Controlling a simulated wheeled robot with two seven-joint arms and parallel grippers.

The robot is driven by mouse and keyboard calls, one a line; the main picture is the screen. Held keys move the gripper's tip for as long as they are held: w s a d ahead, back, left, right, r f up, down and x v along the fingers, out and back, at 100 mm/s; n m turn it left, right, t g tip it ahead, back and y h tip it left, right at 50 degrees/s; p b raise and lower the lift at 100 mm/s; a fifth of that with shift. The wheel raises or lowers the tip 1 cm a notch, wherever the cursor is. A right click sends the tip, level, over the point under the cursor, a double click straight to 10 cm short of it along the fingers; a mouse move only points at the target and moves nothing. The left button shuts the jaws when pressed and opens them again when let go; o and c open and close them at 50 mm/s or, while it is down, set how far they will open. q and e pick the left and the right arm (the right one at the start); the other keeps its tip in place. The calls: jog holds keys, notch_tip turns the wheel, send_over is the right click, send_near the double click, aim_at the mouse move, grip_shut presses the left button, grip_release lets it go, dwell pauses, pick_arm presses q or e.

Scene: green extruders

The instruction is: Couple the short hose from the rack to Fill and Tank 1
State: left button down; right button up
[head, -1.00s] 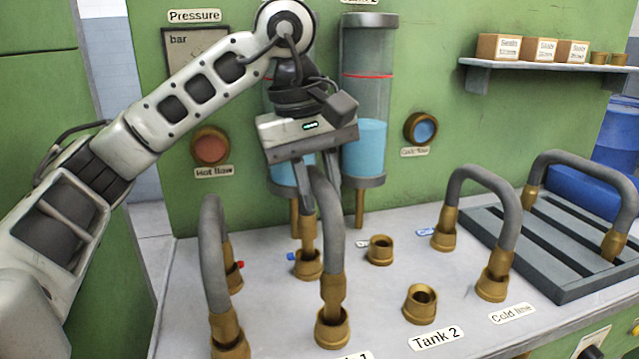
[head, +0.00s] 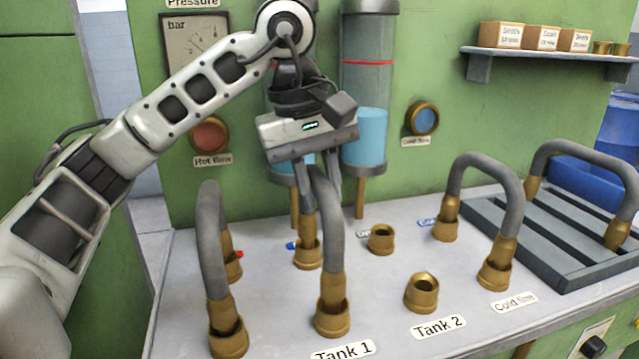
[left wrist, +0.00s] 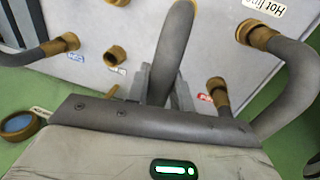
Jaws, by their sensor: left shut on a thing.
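The short grey hose (head: 328,215) with brass ends stands as an upright arch on the bench. Its front end is in the brass socket (head: 332,318) behind the Tank 1 label (head: 343,350). Its back end is at a rear socket (head: 308,254) beside a blue tag; whether either end is fully seated I cannot tell. My left gripper (head: 318,180) is shut on the hose's arch from above. The left wrist view shows the hose (left wrist: 174,45) between the fingers; its far ends are hidden there. The Fill label is not readable. My right gripper is not in view.
Another hose (head: 210,245) arches close on the left. A third hose (head: 490,170) stands near the Cold line label (head: 515,302). The Tank 2 socket (head: 421,295) and a rear socket (head: 381,240) are empty. The slatted rack (head: 560,245) at right holds a hose (head: 590,155).

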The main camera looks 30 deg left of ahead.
pick_arm(q)
jog(key=shift+f, duration=0.2)
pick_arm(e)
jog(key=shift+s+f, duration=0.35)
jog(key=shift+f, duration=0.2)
pick_arm(q)
jog(key=c, duration=1.1)
grip_release()
jog(key=shift+c, duration=0.2)
jog(key=shift+r, duration=0.75)
notch_tip(320, 180, up, 10)
jog(key=s+a+p, duration=0.1)
jog(key=p, duration=0.3)
jog(key=shift+s+a+r, duration=0.2)
jog(key=shift+s+a, duration=0.05)
jog(key=shift+s, duration=0.15)
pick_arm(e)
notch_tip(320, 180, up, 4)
